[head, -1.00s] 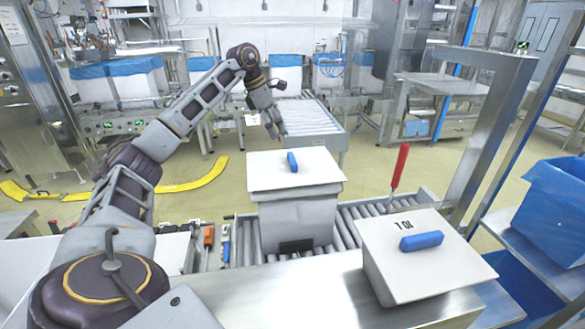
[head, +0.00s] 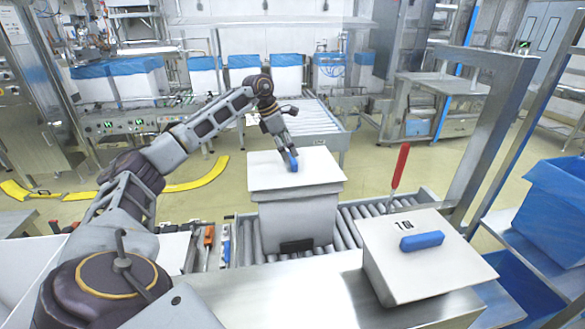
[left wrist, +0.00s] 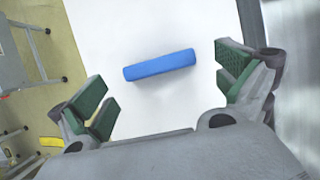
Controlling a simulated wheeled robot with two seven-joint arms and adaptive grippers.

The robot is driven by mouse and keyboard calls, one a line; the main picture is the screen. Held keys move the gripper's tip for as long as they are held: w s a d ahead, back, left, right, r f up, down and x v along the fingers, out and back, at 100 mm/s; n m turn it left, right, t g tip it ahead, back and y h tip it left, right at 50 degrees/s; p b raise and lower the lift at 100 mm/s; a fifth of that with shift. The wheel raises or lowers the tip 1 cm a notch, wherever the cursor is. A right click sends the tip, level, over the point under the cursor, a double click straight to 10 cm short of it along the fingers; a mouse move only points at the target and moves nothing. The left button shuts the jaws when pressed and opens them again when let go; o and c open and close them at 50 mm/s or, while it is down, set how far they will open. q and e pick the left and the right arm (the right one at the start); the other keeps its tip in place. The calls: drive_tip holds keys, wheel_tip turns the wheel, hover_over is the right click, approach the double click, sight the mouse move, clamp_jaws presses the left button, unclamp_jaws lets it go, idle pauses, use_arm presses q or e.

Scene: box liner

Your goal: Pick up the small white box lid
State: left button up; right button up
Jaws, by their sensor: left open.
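A white box lid (head: 270,178) with a blue handle (head: 294,164) lies flat on a white box (head: 292,222) on the roller conveyor in the head view. My left gripper (head: 288,157) is at that handle, above the lid. In the left wrist view, the lid (left wrist: 160,40) fills the middle and its blue handle (left wrist: 160,65) lies between the spread green-padded fingers (left wrist: 168,88), with gaps on both sides. The gripper is open and holds nothing. My right gripper is not in view.
A metal frame post (head: 490,150) and a blue-lined bin (head: 555,205) are at the right.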

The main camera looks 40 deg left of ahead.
sight(292, 158)
use_arm(q)
drive_tip(key=shift+a+p+x, duration=0.2)
drive_tip(key=shift+p+x, duration=0.2)
drive_tip(key=shift+x, duration=1.75)
drive_tip(key=shift+w+d+f, duration=0.1)
drive_tip(key=shift+w+f, duration=0.1)
drive_tip(key=shift+f, duration=0.25)
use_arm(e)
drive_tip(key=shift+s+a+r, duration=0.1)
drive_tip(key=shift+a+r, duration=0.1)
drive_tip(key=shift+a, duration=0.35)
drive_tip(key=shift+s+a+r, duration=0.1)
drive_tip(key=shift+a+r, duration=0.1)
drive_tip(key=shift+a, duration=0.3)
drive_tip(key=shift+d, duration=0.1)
use_arm(q)
drive_tip(key=shift+c, duration=0.7)
drive_tip(key=c, duration=0.5)
drive_tip(key=shift+c, duration=1.2)
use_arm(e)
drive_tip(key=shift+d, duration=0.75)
